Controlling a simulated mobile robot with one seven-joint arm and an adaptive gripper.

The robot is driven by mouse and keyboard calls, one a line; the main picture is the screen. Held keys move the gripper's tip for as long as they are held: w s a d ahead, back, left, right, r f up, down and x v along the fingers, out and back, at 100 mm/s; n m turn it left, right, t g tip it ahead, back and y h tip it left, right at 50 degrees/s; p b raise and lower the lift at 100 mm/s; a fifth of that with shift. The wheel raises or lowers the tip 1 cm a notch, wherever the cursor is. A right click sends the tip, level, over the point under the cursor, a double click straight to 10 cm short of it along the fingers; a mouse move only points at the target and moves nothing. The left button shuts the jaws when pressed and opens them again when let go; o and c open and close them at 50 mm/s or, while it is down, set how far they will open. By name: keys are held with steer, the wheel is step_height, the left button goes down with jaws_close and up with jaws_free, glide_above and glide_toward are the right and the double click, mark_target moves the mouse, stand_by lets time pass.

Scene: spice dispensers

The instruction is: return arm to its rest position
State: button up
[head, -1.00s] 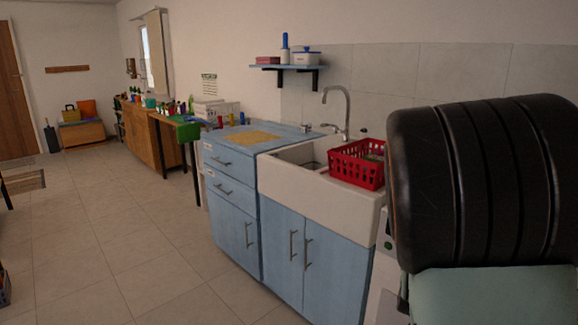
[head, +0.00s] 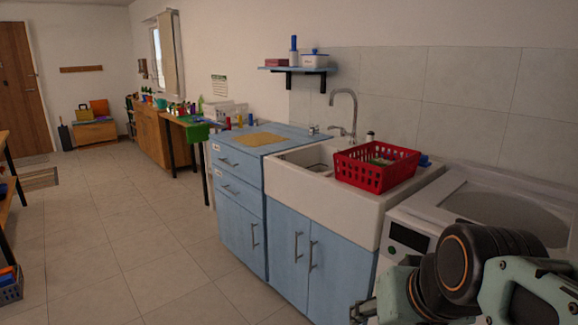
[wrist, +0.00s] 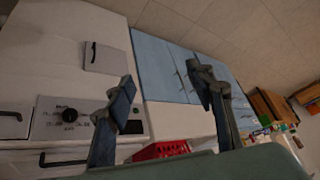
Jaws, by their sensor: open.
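My gripper (wrist: 163,95) shows in the wrist view with its two fingers spread apart and nothing between them. In the head view my arm is folded at the lower right, in front of the white washing machine (head: 405,238). The gripper's fingers are not clearly visible in that view. In the wrist view the blue cabinets (wrist: 165,75) lie beyond the fingers, and the red basket (wrist: 160,150) shows low between them.
The red basket also shows in the head view (head: 375,172), on the white sink (head: 310,185). A blue counter (head: 225,145) stands left of it. A wall shelf (head: 298,69) hangs above. The tiled floor (head: 130,240) at left is clear in the middle.

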steer(key=s+a+r+n+g+p, duration=0.1)
steer(key=s, duration=0.4)
step_height(320, 180, up, 26)
steer(key=p, duration=2.5)
steer(key=shift+a+f+h+p, duration=0.15)
steer(key=shift+h+p, duration=0.15)
steer(key=shift+w, duration=0.1)
